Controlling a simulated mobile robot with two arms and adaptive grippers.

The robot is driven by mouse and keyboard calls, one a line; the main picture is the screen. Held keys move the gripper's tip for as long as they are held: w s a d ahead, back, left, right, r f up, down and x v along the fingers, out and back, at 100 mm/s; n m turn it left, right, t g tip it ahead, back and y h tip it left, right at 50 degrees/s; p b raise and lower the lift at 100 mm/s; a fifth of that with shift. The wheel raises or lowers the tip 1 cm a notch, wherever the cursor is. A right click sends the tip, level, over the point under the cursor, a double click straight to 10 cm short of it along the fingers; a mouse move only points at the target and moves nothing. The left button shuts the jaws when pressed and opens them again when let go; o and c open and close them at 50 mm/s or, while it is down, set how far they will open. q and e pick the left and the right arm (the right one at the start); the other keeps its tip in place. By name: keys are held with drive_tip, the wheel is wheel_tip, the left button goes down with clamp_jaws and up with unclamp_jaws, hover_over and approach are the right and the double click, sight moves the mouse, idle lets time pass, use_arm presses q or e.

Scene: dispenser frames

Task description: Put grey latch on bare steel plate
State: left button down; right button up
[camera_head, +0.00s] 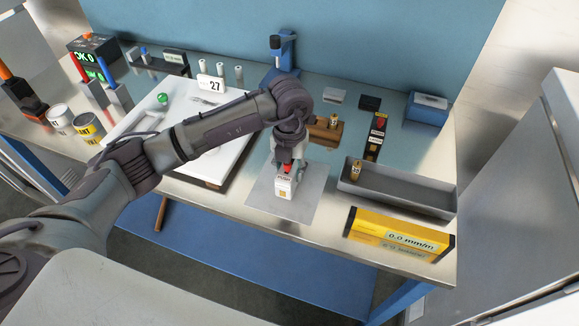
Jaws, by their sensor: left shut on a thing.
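My left gripper (288,167) reaches in from the left and points down over the bare steel plate (262,198), a flat grey sheet near the table's front edge. It is shut on a pale grey labelled piece (284,189) with a red part at its top, which looks like the grey latch. The piece is upright over the middle of the plate; I cannot tell whether its underside touches it. The fingers partly hide its top. My right gripper is not in view.
A wooden block (325,132) stands behind.

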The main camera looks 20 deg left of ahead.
use_arm(q)
drive_tip(key=shift+f, duration=0.1)
drive_tip(key=c, duration=0.9)
unclamp_jaws()
drive_tip(key=shift+c, duration=0.2)
drive_tip(key=shift+o, duration=1.6)
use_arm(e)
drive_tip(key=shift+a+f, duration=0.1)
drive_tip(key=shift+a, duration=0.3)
